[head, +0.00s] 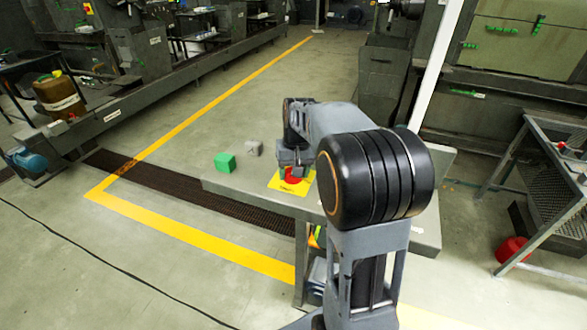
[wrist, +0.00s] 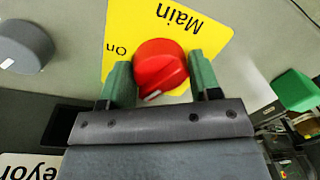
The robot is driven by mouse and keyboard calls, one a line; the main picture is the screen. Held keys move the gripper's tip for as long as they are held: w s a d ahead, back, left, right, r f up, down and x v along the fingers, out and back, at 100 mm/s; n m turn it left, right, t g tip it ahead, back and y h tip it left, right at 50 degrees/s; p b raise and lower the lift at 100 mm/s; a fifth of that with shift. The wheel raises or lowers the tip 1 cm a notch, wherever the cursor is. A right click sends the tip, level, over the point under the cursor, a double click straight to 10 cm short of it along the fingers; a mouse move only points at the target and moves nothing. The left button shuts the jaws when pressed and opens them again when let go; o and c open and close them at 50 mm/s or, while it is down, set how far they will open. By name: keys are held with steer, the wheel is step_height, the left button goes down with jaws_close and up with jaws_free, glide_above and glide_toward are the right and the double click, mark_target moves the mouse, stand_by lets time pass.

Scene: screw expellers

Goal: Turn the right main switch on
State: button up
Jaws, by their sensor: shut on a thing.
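The main switch is a red rotary knob (wrist: 160,66) on a yellow plate (wrist: 196,30), which reads "Main" and "On" upside down in the wrist view. A white mark on the knob points to the lower left of that view, while "On" is printed to the upper left. My gripper (wrist: 160,72) has its green fingers on either side of the knob and is shut on it. In the head view the knob (head: 292,175) and yellow plate (head: 273,182) show on the grey panel top, partly hidden by my arm.
A grey knob (wrist: 22,46) stands at the left of the wrist view, above a white label (wrist: 25,165).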

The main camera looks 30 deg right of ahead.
steer(key=m+p, duration=0.1)
steer(key=m, duration=0.5)
steer(key=shift+r+t, duration=0.1)
steer(key=shift+t, duration=0.2)
steer(key=m+p, duration=0.1)
steer(key=m, duration=0.6)
steer(key=shift+a+h+p, duration=0.1)
steer(key=shift+h+p, duration=0.25)
steer(key=shift+h, duration=0.05)
steer(key=o, duration=0.9)
steer(key=r, duration=0.9)
steer(key=s+r, duration=0.1)
steer(key=r, duration=0.3)
steer(key=shift+r+p, duration=0.3)
steer(key=shift+p, duration=0.05)
